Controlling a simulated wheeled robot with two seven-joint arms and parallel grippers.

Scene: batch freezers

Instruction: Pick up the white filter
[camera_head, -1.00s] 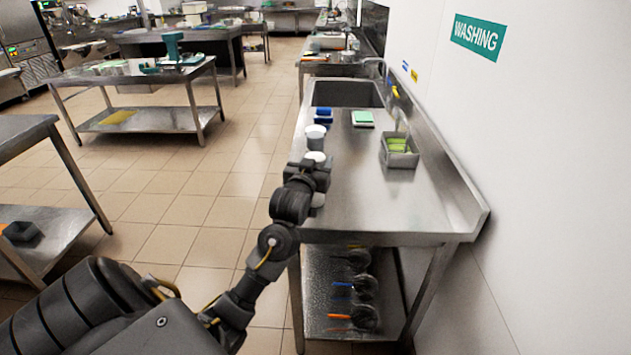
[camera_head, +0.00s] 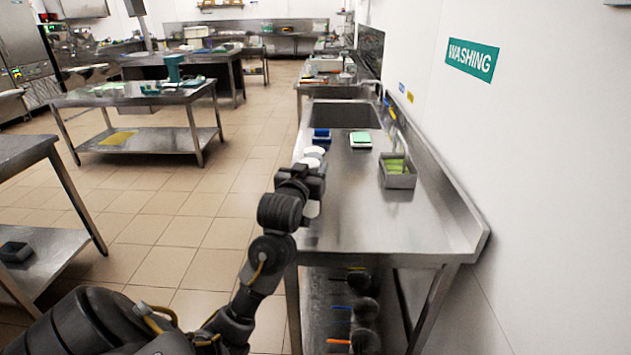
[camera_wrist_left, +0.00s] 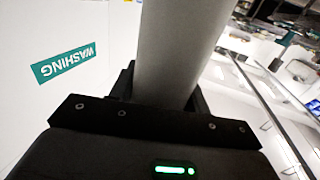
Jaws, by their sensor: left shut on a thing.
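A white filter (camera_wrist_left: 180,50), a pale grey-white cylinder, stands between the fingers of my left gripper (camera_wrist_left: 155,90) in the left wrist view. The gripper is shut on it. In the head view my left gripper (camera_head: 303,176) is over the near left part of the steel counter, and it hides most of the filter. A white round top (camera_head: 311,162) shows just beyond the gripper, and a second white round top (camera_head: 315,151) is right behind it. I cannot tell whether the held filter touches the counter. My right gripper is not in view.
The steel counter (camera_head: 390,225) has a sink (camera_head: 345,115) at its far end. A blue item (camera_head: 321,135), a green-topped white item (camera_head: 360,139) and a grey bin (camera_head: 398,178) with green items stand on it. A wall runs along the right. The counter's middle is clear.

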